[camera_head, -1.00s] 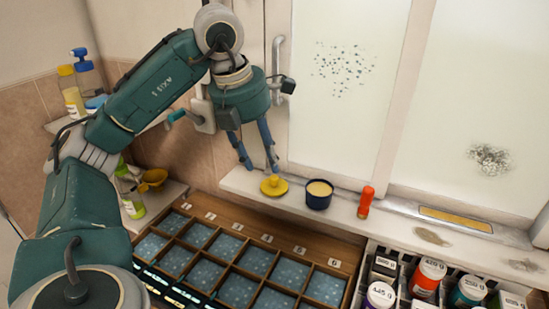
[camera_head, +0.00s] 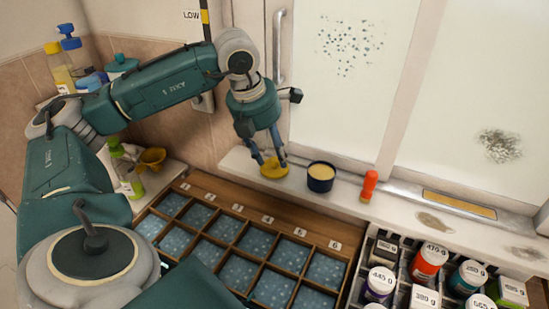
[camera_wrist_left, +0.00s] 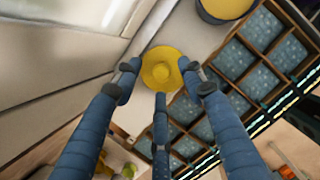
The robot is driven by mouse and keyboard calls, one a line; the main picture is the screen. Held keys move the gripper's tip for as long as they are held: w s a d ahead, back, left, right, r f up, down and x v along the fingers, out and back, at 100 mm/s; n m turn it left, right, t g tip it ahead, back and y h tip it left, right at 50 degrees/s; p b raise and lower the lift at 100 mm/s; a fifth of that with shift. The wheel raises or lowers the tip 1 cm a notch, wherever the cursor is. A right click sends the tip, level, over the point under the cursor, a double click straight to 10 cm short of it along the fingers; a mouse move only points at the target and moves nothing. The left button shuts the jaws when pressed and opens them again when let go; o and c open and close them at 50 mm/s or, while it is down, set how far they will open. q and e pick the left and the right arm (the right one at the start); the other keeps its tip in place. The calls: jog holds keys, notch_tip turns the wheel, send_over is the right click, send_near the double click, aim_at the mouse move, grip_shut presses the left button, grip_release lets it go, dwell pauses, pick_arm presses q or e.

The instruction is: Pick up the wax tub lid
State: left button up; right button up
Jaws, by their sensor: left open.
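The yellow lid (camera_head: 274,171) with a raised knob lies on the pale ledge below the window, left of the dark blue tub (camera_head: 321,177) with pale yellow wax in it. My left gripper (camera_head: 269,160) is open, its fingers pointing down at the lid. In the head view the fingers partly cover the lid. In the left wrist view the lid (camera_wrist_left: 161,68) shows between and just beyond the spread fingertips (camera_wrist_left: 158,75), and the tub (camera_wrist_left: 222,8) is at the top edge. I cannot tell whether any finger touches the lid. My right gripper is not in view.
An orange-red bottle (camera_head: 368,186) stands on the ledge right of the tub. A wooden compartment tray (camera_head: 262,218) lies below the ledge. Several labelled jars (camera_head: 428,262) stand at the lower right. A yellow funnel-like cup (camera_head: 151,159) and bottles are at the left.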

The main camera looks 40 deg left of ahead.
pick_arm(q)
jog(key=shift+w+f, duration=0.15)
jog(key=shift+f, duration=0.45)
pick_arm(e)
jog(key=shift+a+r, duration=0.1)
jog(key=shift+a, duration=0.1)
pick_arm(q)
jog(key=c, duration=1)
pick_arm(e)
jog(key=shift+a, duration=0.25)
